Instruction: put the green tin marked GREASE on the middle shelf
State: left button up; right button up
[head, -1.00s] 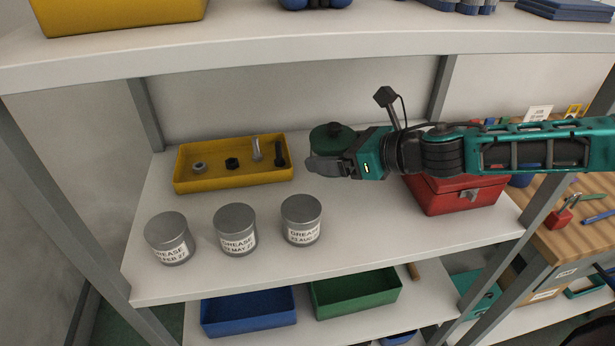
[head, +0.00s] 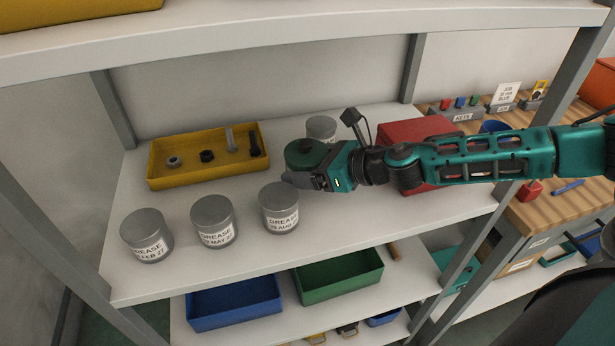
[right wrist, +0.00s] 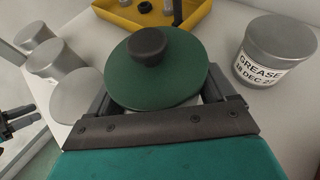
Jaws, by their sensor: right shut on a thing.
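My right gripper (head: 304,180) is shut on a green tin (head: 305,152) over the middle shelf (head: 235,262). The tin's green top with a dark knob (right wrist: 148,42) shows in the right wrist view. Its side is mostly hidden by the jaws and no label on it can be read. I cannot tell whether its base touches the shelf.
Three grey GREASE tins (head: 147,243) stand in a row along the shelf front. Another grey tin (head: 321,128) stands behind the held one, labelled 18 DEC. A yellow tray (head: 165,178) of hardware lies back left, a red box (head: 415,132) right. Bare shelf lies between tray and front tins.

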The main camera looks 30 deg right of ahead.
jog(key=shift+s+f, duration=0.1)
jog(key=shift+f, duration=0.4)
notch_tip(320, 180, down, 2)
jog(key=shift+b, duration=0.45)
jog(key=shift+f, duration=0.2)
jog(key=shift+f, duration=0.25)
jog(key=o, duration=0.9)
